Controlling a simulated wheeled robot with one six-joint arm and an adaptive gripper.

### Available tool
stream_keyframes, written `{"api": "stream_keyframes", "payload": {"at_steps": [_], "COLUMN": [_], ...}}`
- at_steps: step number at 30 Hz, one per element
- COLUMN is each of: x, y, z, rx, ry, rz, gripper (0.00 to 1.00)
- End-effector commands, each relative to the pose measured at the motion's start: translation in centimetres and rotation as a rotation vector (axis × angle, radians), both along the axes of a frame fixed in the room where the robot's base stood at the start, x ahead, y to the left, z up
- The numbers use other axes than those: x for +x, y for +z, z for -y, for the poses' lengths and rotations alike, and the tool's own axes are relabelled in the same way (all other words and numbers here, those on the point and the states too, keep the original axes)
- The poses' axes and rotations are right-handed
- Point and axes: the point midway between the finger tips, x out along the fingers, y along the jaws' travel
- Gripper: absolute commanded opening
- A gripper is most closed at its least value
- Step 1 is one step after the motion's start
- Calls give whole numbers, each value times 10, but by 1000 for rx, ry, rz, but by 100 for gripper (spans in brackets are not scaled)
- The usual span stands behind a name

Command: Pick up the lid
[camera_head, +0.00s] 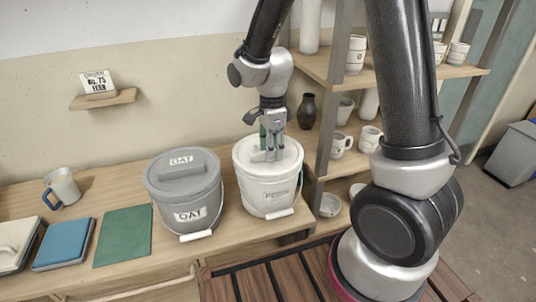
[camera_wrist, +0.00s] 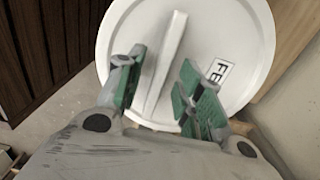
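My gripper (camera_head: 268,152) is above this lid, pointing down. In the wrist view my gripper (camera_wrist: 160,78) is open, with one green-padded finger on each side of the handle and gaps between. A grey bucket (camera_head: 185,200) with a grey lid (camera_head: 181,166), labelled OAT, stands to the left.
A green sheet (camera_head: 123,236), a blue slab (camera_head: 64,243) and a mug (camera_head: 62,187) are on the table (camera_head: 240,232) at left. A sign (camera_head: 97,82) on a small wall shelf reads FERN. A shelf unit (camera_head: 322,68) with pots and cups stands close right of the white bucket.

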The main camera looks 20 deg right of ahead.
Motion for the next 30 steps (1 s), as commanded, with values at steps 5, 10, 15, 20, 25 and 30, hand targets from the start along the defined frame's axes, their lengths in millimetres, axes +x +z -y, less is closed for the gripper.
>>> {"api": "stream_keyframes", "payload": {"at_steps": [5, 10, 15, 20, 25, 30], "x": [0, 0, 0, 0, 0, 0], "y": [-1, -3, -5, -5, -5, -5], "z": [0, 0, 0, 0, 0, 0], "rx": [0, 0, 0, 0, 0, 0], "ry": [0, 0, 0, 0, 0, 0], "rz": [0, 0, 0, 0, 0, 0], "gripper": [37, 37, 37, 37, 11, 0]}}
